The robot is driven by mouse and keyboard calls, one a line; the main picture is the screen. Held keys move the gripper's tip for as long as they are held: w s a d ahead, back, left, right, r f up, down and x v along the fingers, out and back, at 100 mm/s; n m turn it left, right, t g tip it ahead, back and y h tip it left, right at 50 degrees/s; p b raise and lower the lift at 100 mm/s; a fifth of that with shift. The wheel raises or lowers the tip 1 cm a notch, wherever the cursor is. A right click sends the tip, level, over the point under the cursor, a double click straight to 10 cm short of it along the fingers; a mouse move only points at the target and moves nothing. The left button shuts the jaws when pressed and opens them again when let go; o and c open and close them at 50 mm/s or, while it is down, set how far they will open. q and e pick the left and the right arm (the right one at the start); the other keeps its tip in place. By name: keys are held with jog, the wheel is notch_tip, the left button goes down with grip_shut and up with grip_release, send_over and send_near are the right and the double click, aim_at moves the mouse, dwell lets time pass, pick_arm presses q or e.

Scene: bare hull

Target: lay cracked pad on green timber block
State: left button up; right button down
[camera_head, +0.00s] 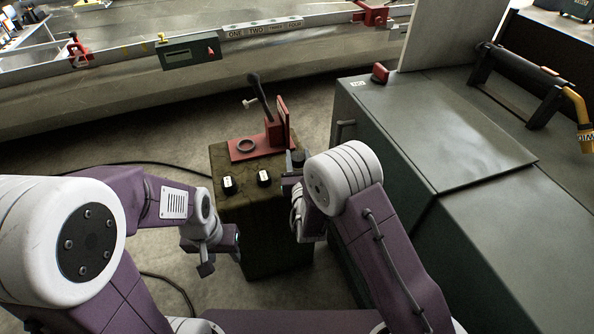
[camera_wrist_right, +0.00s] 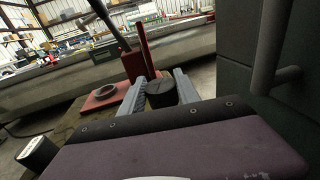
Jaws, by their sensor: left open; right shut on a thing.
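The green timber block (camera_head: 262,215) stands upright on the floor in the middle of the head view, dark green-brown on top. My right gripper (camera_wrist_right: 160,90) is shut on a dark, short round pad (camera_wrist_right: 162,95), seemingly the cracked pad; a faint line crosses its top. In the head view this pad (camera_head: 297,158) is at the block's right edge, partly hidden by my wrist; I cannot tell whether it touches the block. My left gripper (camera_head: 221,256) is open and empty, low beside the block's left front.
A red vice-like fixture (camera_head: 250,150) with a ring and lever stands on the block's back. Two black pieces with white labels (camera_head: 228,184) (camera_head: 264,178) sit on its front. A green cabinet (camera_head: 430,140) stands close on the right. A cable (camera_head: 165,280) lies on the floor.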

aim_at(299, 167)
notch_tip(299, 167, down, 4)
jog(key=shift+d+f+b, duration=0.1)
jog(key=shift+f+b, duration=0.1)
jog(key=shift+b, duration=1)
jog(key=shift+r, duration=0.15)
jog(key=c, duration=1.3)
grip_release()
jog(key=o, duration=0.4)
jog(key=shift+o, duration=0.2)
